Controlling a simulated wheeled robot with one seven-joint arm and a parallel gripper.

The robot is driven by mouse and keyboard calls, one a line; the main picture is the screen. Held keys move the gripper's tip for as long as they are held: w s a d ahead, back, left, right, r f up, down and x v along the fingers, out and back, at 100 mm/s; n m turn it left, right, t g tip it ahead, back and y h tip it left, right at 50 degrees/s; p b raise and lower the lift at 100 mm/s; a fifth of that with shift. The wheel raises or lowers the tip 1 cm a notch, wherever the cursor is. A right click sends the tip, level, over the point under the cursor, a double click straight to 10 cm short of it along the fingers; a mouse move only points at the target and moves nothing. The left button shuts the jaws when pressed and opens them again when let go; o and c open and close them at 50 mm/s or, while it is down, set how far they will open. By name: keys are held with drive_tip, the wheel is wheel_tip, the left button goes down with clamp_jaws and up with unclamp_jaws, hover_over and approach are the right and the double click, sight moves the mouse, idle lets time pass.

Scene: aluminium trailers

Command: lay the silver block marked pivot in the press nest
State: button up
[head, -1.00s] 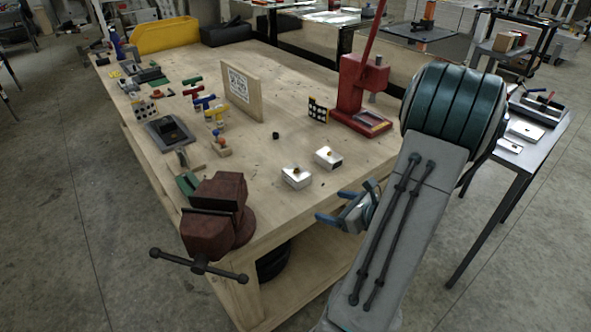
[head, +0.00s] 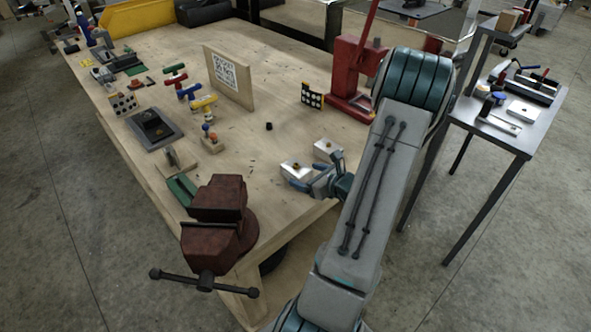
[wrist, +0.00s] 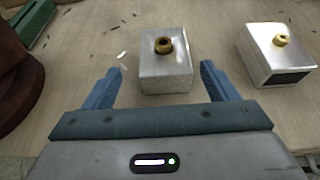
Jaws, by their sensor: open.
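Two silver blocks with brass knobs stand on the wooden bench: the left one (head: 295,171), also in the wrist view (wrist: 166,72), and the right one (head: 324,148), also in the wrist view (wrist: 277,56). The right one shows a dark front face. I cannot read a pivot mark on either. My gripper (head: 311,168) is open, its blue fingers (wrist: 161,70) low over the bench at either side of the left block's near end, with nothing gripped.
A dark red vise (head: 217,222) sits at the near corner. An upright board with a printed code (head: 229,80) and a small dotted panel (head: 312,97) stand behind the blocks. A small black cylinder (head: 269,126) lies between. Bench around it is fairly clear.

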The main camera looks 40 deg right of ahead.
sight(296, 165)
drive_tip(key=x, duration=0.1)
drive_tip(key=p+x, duration=0.1)
drive_tip(key=x, duration=0.1)
drive_tip(key=p+x, duration=0.1)
drive_tip(key=x, duration=0.1)
drive_tip(key=shift+w+d+r, duration=0.15)
drive_tip(key=shift+d+r, duration=0.1)
drive_tip(key=shift+w+f, duration=0.25)
drive_tip(key=shift+w, duration=0.25)
drive_tip(key=c, duration=1.3)
drive_tip(key=shift+r, duration=0.2)
drive_tip(key=shift+r+b, duration=0.5)
drive_tip(key=shift+r, duration=1.4)
drive_tip(key=s+d+r, duration=0.1)
drive_tip(key=d+r, duration=0.1)
drive_tip(key=d, duration=0.1)
drive_tip(key=s+d+r+b, duration=0.1)
drive_tip(key=d+r, duration=0.1)
drive_tip(key=d, duration=0.2)
drive_tip(key=d+r, duration=0.2)
drive_tip(key=d, duration=0.2)
drive_tip(key=shift+s+d+r+b, duration=0.2)
drive_tip(key=shift+s+r+b, duration=0.15)
drive_tip(key=shift+s+r, duration=0.05)
